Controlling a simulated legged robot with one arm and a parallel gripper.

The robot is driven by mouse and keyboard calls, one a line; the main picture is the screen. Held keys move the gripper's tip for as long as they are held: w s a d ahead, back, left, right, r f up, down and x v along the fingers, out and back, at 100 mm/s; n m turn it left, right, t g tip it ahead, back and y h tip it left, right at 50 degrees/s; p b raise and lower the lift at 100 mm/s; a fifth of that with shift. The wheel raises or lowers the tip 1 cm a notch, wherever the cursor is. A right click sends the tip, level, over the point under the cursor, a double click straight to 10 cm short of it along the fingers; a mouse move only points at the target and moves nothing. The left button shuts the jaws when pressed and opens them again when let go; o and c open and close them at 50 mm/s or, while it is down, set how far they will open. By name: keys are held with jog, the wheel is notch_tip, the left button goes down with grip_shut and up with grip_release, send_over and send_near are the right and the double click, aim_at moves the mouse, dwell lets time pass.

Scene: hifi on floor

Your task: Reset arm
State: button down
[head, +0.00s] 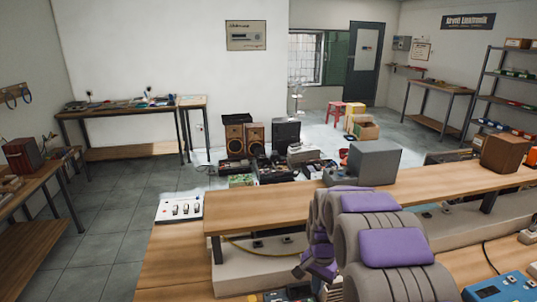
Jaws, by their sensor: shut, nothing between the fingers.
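My arm (395,255), grey with purple pads, rises at the bottom right of the head view, in front of the wooden workbench. Its links look folded close together. My gripper (306,268) shows small and partly hidden beside the arm's left side, low in front of the bench. It is shut and holds nothing. The hifi gear stands on the floor beyond the bench: wooden speakers (237,138), a dark speaker (286,133) and several low dark units (275,168).
The wooden workbench (255,207) runs across close ahead. A grey box (374,161) and a brown box (504,152) stand on it. A white switch panel (180,209) lies at its left. A blue device (503,288) is at lower right. Tiled floor (120,215) is clear at left.

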jog(key=s+r+n, duration=0.2)
jog(key=s+r, duration=0.3)
jog(key=s, duration=0.4)
jog(key=s+r+n, duration=0.2)
jog(key=s+r, duration=0.3)
jog(key=s, duration=0.5)
jog(key=s+n+g, duration=0.1)
jog(key=s+n, duration=0.3)
jog(key=s, duration=1.3)
jog(key=shift+s+r, duration=0.25)
jog(key=shift+s, duration=0.1)
